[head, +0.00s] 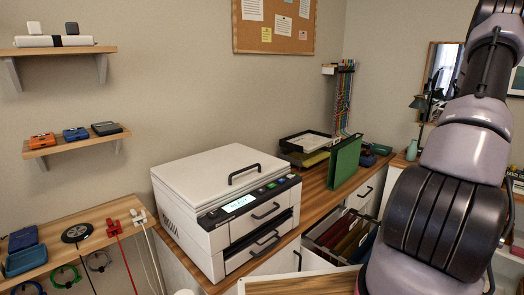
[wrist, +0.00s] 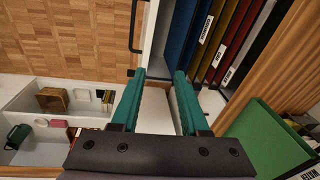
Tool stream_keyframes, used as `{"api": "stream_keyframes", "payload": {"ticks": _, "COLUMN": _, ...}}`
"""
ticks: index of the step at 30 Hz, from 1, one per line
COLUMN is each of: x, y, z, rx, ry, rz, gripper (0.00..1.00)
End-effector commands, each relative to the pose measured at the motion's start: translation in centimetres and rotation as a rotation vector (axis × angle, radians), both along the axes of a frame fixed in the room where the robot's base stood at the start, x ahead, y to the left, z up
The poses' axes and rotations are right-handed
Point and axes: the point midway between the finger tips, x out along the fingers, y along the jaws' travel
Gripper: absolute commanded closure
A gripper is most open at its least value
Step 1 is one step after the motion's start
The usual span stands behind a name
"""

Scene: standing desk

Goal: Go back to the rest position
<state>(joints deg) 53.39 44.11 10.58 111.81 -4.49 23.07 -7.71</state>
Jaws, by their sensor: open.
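My gripper (wrist: 160,98) shows in the wrist view with its two teal fingers apart and nothing between them. It hangs beside an open drawer of labelled hanging folders (wrist: 215,45), which lies just past the fingertips. A green folder (wrist: 262,140) stands at the lower right of that view, apart from the fingers. In the head view the green folder (head: 344,162) stands upright on the wooden counter, and the open drawer (head: 343,235) of coloured folders is below it. My arm fills the right side there, and my gripper is out of sight in that view.
A white printer (head: 225,205) stands on the wooden counter, left of the drawer. Paper trays (head: 303,148) sit behind the green folder. Wall shelves (head: 75,142) and a cable bench (head: 75,245) are at the left. Parquet floor (wrist: 65,35) shows clear in the wrist view.

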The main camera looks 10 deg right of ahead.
Motion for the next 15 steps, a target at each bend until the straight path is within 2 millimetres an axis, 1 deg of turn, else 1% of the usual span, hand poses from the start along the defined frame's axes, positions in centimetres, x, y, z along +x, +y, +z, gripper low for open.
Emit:
{"api": "stream_keyframes", "payload": {"ticks": 1, "x": 1.3, "y": 1.4, "z": 3.4, "rx": -0.027, "ry": -0.012, "rz": 0.027, "gripper": 0.55}}
{"api": "stream_keyframes", "payload": {"ticks": 2, "x": 1.8, "y": 2.3, "z": 5.1, "rx": -0.039, "ry": -0.018, "rz": 0.038, "gripper": 0.55}}
{"api": "stream_keyframes", "payload": {"ticks": 3, "x": 2.4, "y": 3.6, "z": 7.3, "rx": -0.053, "ry": -0.026, "rz": 0.053, "gripper": 0.55}}
{"api": "stream_keyframes", "payload": {"ticks": 5, "x": 3.1, "y": 5.6, "z": 10.5, "rx": -0.073, "ry": -0.04, "rz": 0.076, "gripper": 0.55}}
{"api": "stream_keyframes", "payload": {"ticks": 6, "x": 3.5, "y": 7.1, "z": 12.7, "rx": -0.085, "ry": -0.052, "rz": 0.091, "gripper": 0.55}}
{"api": "stream_keyframes", "payload": {"ticks": 8, "x": 3.8, "y": 9.3, "z": 15.7, "rx": -0.102, "ry": -0.069, "rz": 0.111, "gripper": 0.55}}
{"api": "stream_keyframes", "payload": {"ticks": 9, "x": 3.9, "y": 10.9, "z": 17.7, "rx": -0.113, "ry": -0.082, "rz": 0.124, "gripper": 0.55}}
{"api": "stream_keyframes", "payload": {"ticks": 11, "x": 3.8, "y": 13.4, "z": 20.5, "rx": -0.126, "ry": -0.105, "rz": 0.144, "gripper": 0.55}}
{"api": "stream_keyframes", "payload": {"ticks": 12, "x": 3.7, "y": 15.0, "z": 22.3, "rx": -0.133, "ry": -0.12, "rz": 0.156, "gripper": 0.55}}
{"api": "stream_keyframes", "payload": {"ticks": 14, "x": 3.1, "y": 17.5, "z": 24.9, "rx": -0.142, "ry": -0.145, "rz": 0.175, "gripper": 0.55}}
{"api": "stream_keyframes", "payload": {"ticks": 15, "x": 2.7, "y": 19.1, "z": 26.5, "rx": -0.147, "ry": -0.162, "rz": 0.188, "gripper": 0.55}}
